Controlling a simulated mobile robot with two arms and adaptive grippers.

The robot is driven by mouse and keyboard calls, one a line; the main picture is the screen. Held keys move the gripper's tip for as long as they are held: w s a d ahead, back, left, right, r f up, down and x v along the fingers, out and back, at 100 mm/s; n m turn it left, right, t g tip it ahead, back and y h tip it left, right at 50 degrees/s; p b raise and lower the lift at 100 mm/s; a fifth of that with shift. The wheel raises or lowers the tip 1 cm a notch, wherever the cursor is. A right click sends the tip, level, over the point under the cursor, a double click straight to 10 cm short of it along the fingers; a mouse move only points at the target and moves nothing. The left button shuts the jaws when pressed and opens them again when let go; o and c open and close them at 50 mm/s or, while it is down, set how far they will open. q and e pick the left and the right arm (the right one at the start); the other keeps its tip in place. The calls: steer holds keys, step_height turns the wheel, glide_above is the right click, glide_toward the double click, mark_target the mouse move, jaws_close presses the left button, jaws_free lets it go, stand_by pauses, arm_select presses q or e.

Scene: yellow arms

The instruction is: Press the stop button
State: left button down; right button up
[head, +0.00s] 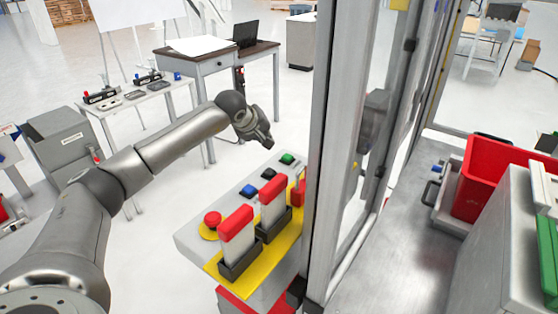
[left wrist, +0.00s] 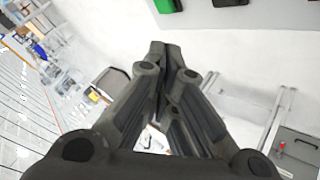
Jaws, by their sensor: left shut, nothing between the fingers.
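A grey control panel (head: 197,243) stands in the middle of the head view. A red mushroom-shaped button (head: 212,218) on a yellow base sits at its near left corner. A blue button (head: 248,190), a black button (head: 268,174) and a green button (head: 287,158) run in a row behind it. My left gripper (head: 266,143) is shut and empty, above and beyond the panel's far end, apart from it. In the left wrist view the closed fingertips (left wrist: 165,46) point toward the green button (left wrist: 165,5) at the top edge. My right gripper is not in view.
Two upright red-topped blocks (head: 237,222) (head: 272,188) stand on the panel's yellow plate, right beside the buttons. A grey metal frame post (head: 340,150) rises close to the panel's right. A red bin (head: 490,180) sits at the right. Desks (head: 205,66) stand behind.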

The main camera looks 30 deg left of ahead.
arm_select(q)
steer(key=b, duration=0.5)
glide_above(266, 170)
step_height(266, 170, down, 8)
steer(key=shift+w+r, duration=0.1)
steer(key=shift+f+b, duration=0.3)
steer(key=shift+b, duration=0.1)
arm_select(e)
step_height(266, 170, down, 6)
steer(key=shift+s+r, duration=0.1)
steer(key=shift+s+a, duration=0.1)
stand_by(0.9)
arm_select(q)
steer(key=shift+f+b, duration=0.35)
steer(key=shift+f, duration=0.05)
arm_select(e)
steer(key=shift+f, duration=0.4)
